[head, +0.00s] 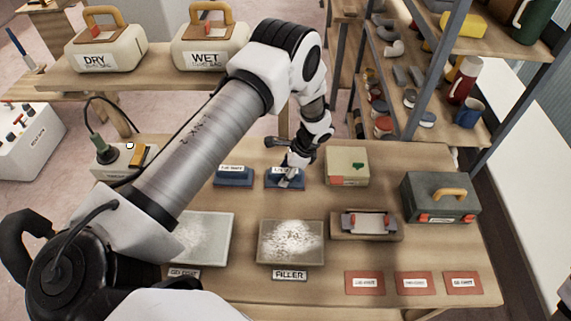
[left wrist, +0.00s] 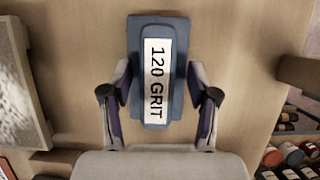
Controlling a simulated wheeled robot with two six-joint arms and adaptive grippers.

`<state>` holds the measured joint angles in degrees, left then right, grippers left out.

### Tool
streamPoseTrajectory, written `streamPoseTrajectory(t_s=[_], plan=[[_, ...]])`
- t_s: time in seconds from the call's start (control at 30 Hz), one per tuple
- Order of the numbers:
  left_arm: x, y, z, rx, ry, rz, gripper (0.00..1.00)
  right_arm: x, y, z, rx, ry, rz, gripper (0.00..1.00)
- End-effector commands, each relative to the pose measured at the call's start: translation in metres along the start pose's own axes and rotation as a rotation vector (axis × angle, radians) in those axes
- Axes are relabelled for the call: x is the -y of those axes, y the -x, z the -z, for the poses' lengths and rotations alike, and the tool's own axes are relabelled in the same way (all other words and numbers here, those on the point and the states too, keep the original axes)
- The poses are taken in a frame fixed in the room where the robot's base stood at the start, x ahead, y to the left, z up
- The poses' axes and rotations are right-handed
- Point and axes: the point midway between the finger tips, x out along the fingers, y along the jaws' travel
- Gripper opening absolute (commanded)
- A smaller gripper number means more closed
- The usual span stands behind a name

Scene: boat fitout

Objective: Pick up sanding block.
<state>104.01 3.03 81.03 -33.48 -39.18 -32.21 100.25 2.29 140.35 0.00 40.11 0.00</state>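A blue sanding block (left wrist: 155,30) with a white "120 GRIT" label lies in the middle of the left wrist view. In the head view this block (head: 273,184) is on the workbench, partly covered by my gripper. My left gripper (head: 291,178) is over it. In the left wrist view the gripper's (left wrist: 159,80) two fingers are apart, one on each side of the block's near half, with narrow gaps. A second blue sanding block (head: 233,178) lies just to the left; its label is too small to read. My right gripper is not in view.
A beige box (head: 347,167) stands right of the blocks, with a green toolbox (head: 440,198) beyond. In front are a "FILLER" panel (head: 290,241), another panel (head: 205,238) and a wooden holder (head: 366,224). Red cards (head: 364,283) lie at the front right.

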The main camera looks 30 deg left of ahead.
Motion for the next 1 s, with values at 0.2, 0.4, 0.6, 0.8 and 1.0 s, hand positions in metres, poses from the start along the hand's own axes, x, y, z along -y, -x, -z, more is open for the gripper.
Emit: streamPoseTrajectory(t_s=[0.2, 0.4, 0.6, 0.8, 1.0], plan=[[-0.001, -0.001, 0.0, 0.0, 0.0, -0.001, 0.0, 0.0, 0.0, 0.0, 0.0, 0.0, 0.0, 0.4], [0.0, -0.001, 0.0, -0.001, 0.0, -0.001, 0.0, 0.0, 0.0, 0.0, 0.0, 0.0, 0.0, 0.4], [0.0, 0.006, -0.002, -0.001, 0.0, 0.0, 0.0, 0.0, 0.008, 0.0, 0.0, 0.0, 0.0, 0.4], [0.001, 0.024, -0.009, -0.003, 0.002, 0.003, 0.0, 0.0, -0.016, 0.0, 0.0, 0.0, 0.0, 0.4], [-0.025, 0.027, -0.034, 0.0, 0.0, -0.003, 0.0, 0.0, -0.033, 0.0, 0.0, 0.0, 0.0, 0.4]])
